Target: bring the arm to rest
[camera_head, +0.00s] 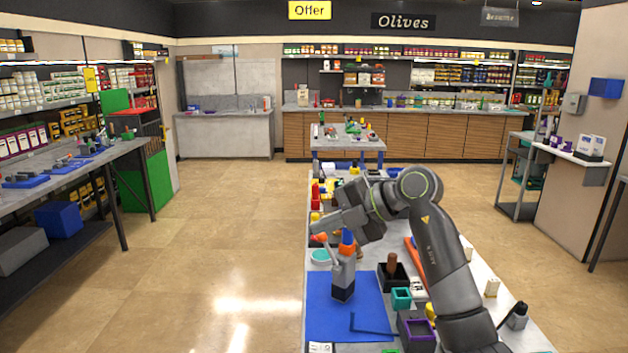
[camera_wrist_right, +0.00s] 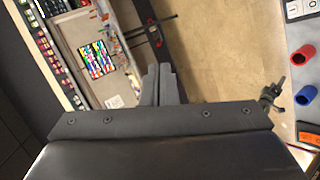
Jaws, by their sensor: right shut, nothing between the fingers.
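My right arm (camera_head: 440,260) comes in from the lower right and bends over the workbench. My right gripper (camera_head: 330,224) points left above the bench's left edge, shut and empty. Its closed fingers (camera_wrist_right: 160,84) also show in the right wrist view, with floor and shelving beyond them. Below the gripper, a grey upright device with a blue and orange top (camera_head: 343,278), perhaps the pump, stands on a blue mat (camera_head: 325,312). It looks close to the gripper in the picture; I cannot tell the gap. My left gripper is not in view.
The bench holds a dark box with a brown peg (camera_head: 392,268), a teal box (camera_head: 401,298), a purple-rimmed box (camera_head: 417,334) and a blue angle piece (camera_head: 370,326). In the wrist view, red (camera_wrist_right: 303,54) and blue (camera_wrist_right: 306,95) cylinders lie right. Floor left of the bench is clear.

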